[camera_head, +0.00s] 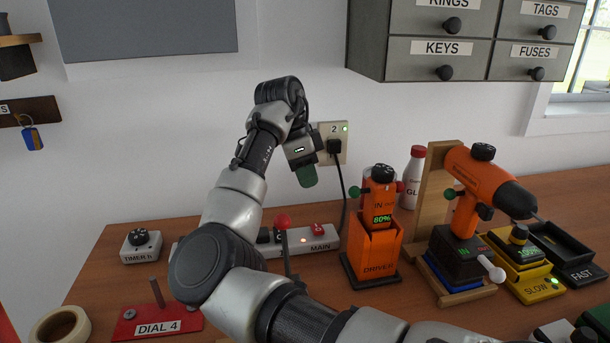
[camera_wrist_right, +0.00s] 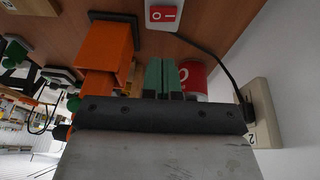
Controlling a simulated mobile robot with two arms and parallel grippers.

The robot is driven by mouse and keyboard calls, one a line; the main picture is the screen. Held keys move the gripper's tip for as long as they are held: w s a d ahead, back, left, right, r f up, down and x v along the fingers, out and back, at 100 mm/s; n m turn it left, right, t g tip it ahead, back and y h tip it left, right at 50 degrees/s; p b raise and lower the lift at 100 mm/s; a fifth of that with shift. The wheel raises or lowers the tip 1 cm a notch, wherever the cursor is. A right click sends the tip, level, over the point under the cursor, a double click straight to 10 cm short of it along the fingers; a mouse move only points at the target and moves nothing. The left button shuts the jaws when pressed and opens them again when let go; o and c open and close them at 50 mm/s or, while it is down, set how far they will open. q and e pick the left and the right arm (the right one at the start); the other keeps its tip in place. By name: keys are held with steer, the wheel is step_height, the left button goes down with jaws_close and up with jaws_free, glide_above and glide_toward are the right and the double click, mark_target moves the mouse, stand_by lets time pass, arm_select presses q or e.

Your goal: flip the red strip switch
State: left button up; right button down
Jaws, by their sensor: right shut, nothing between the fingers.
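The white power strip (camera_head: 325,242), marked MAIN, lies on the bench against the wall. Its red switch (camera_head: 318,229) is at the right end; it also shows in the right wrist view (camera_wrist_right: 163,13), marked I and O. A small orange light glows on the strip. My arm and a red-knobbed lever cover parts of the strip. My right gripper (camera_head: 307,177), with green fingers, is shut and empty above the switch, apart from it; its fingers also show in the right wrist view (camera_wrist_right: 164,77). Which way the switch is tipped I cannot tell. My left gripper is not in view.
Wall outlet 2 (camera_head: 341,158) holds a black plug, whose cord hangs beside the strip. The orange DRIVER holder (camera_head: 374,252) stands just right of the strip. A red-capped bottle (camera_head: 413,178) and a drill (camera_head: 484,190) are further right. A timer (camera_head: 141,246) sits left.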

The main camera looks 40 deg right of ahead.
mark_target(320, 229)
steer(key=x, duration=0.6)
steer(key=a+x, duration=0.1)
steer(key=x, duration=0.3)
steer(key=shift+a, duration=0.1)
